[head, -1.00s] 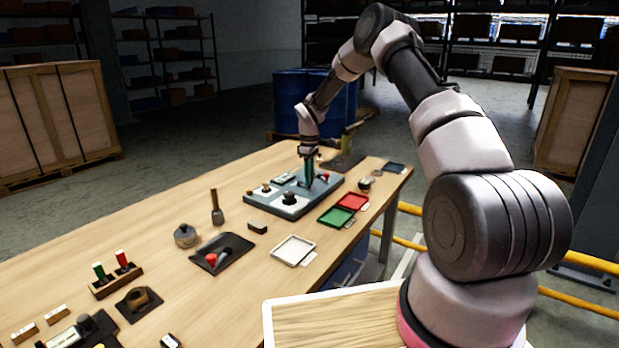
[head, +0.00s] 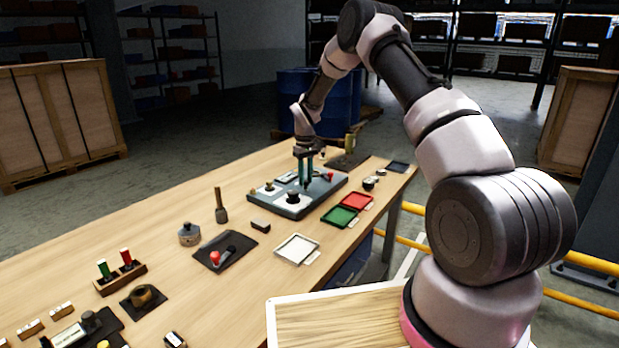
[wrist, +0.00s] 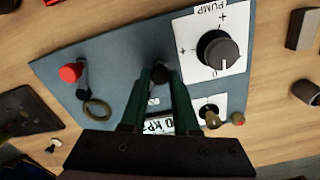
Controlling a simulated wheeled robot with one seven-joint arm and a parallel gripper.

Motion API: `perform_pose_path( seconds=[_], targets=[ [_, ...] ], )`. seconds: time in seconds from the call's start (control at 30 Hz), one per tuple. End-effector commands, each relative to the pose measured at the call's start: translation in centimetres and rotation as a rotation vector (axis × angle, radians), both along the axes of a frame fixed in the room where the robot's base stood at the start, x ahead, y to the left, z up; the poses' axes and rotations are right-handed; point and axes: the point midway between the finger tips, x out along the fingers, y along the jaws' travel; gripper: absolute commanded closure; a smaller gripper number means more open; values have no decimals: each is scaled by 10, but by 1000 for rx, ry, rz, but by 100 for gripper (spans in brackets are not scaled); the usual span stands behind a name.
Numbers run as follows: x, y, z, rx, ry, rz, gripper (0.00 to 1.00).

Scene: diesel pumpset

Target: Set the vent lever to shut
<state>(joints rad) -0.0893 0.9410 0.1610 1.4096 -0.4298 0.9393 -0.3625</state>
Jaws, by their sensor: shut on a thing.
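A blue-grey control panel (head: 275,208) lies on the bench; it also shows in the wrist view (wrist: 112,62). My gripper (head: 304,183) points down over its back part. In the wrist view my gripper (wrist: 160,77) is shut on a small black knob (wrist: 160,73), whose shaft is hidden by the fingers. A short lever with a red knob (wrist: 71,72) stands to the left, apart from the fingers; the red knob (head: 329,176) is right of my gripper in the head view. I cannot read a vent label or shut mark, so which one is the vent lever is unclear.
A black pump dial (wrist: 217,52) on a white plate is right of the fingers. A kPa display (wrist: 160,124), a key switch (wrist: 210,113) and a brass-coloured ring (wrist: 97,110) are close by. Green (head: 339,217) and red (head: 357,202) trays lie in front of the panel.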

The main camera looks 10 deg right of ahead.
Motion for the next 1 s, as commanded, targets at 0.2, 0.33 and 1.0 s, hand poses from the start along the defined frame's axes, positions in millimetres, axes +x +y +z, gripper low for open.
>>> perform_pose_path(
  seconds=[0.2, 0.33, 1.0],
  targets=[
    [2, 12, 1, 0, -2, -187, 100],
    [3, 16, 1, 1, -2, -280, 100],
    [7, 25, 1, 2, -2, -465, 100]
  ],
)
